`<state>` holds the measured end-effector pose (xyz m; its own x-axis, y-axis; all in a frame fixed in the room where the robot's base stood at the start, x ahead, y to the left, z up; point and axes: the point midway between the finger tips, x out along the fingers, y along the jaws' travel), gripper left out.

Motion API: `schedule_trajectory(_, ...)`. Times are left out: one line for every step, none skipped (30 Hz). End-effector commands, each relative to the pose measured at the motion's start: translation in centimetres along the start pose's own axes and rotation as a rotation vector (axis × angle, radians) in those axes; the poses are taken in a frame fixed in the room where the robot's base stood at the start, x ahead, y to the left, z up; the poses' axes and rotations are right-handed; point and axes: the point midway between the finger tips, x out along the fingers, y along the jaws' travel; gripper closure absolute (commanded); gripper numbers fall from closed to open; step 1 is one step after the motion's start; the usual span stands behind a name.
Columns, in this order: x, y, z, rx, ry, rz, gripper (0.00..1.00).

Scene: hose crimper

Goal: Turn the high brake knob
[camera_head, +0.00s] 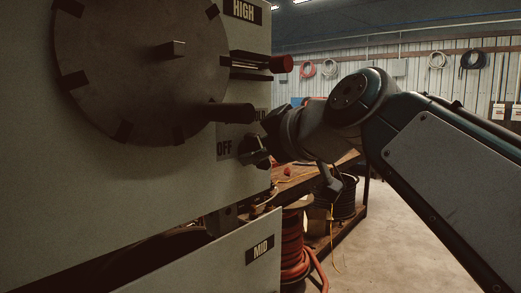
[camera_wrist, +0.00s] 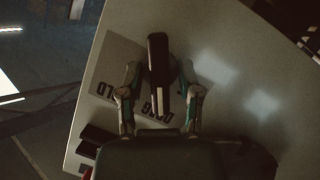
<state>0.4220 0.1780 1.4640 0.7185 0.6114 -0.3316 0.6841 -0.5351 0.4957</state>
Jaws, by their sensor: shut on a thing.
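In the wrist view the knob (camera_wrist: 158,68) is a long dark bar standing out from the panel, between my two fingers. My gripper (camera_wrist: 160,86) is shut on the knob, with one finger on each side. The label plate (camera_wrist: 101,66) shows upside down beside it, its lettering partly hidden. In the head view my gripper (camera_head: 268,138) reaches the knob from the right; its fingertips are hard to make out.
A large round disc (camera_head: 130,75) with a protruding dark handle (camera_head: 232,112) is left of my gripper. A red-tipped lever (camera_head: 281,64) sticks out above, under the HIGH label (camera_head: 243,11). A lower panel bears a MID label (camera_head: 260,249). The floor (camera_head: 390,240) at right is open.

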Motion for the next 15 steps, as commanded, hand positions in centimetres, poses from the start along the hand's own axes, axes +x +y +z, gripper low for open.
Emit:
schedule_trajectory(0.07, -0.06, 0.09, 0.008, -0.002, -0.007, 1.00)
schedule_trajectory(0.07, -0.05, 0.10, 0.014, -0.002, -0.009, 1.00)
schedule_trajectory(0.07, -0.04, 0.10, 0.026, -0.002, -0.014, 1.00)
schedule_trajectory(0.07, -0.03, 0.10, 0.036, -0.002, -0.018, 1.00)
schedule_trajectory(0.07, -0.03, 0.11, 0.047, -0.002, -0.023, 1.00)
schedule_trajectory(0.06, -0.01, 0.10, 0.064, -0.002, -0.030, 1.00)
schedule_trajectory(0.06, 0.02, 0.10, 0.079, -0.003, -0.035, 1.00)
schedule_trajectory(0.06, 0.02, 0.10, 0.096, -0.003, -0.043, 1.00)
schedule_trajectory(0.09, 0.02, 0.12, 0.120, -0.003, -0.054, 1.00)
schedule_trajectory(0.11, 0.05, 0.14, 0.141, -0.003, -0.062, 1.00)
schedule_trajectory(0.12, 0.06, 0.17, 0.162, -0.004, -0.071, 1.00)
schedule_trajectory(0.11, 0.11, 0.17, 0.193, -0.004, -0.083, 1.00)
schedule_trajectory(0.10, 0.12, 0.17, 0.217, -0.004, -0.093, 1.00)
schedule_trajectory(0.10, 0.12, 0.18, 0.240, -0.004, -0.103, 1.00)
schedule_trajectory(0.11, 0.13, 0.18, 0.276, -0.004, -0.118, 1.00)
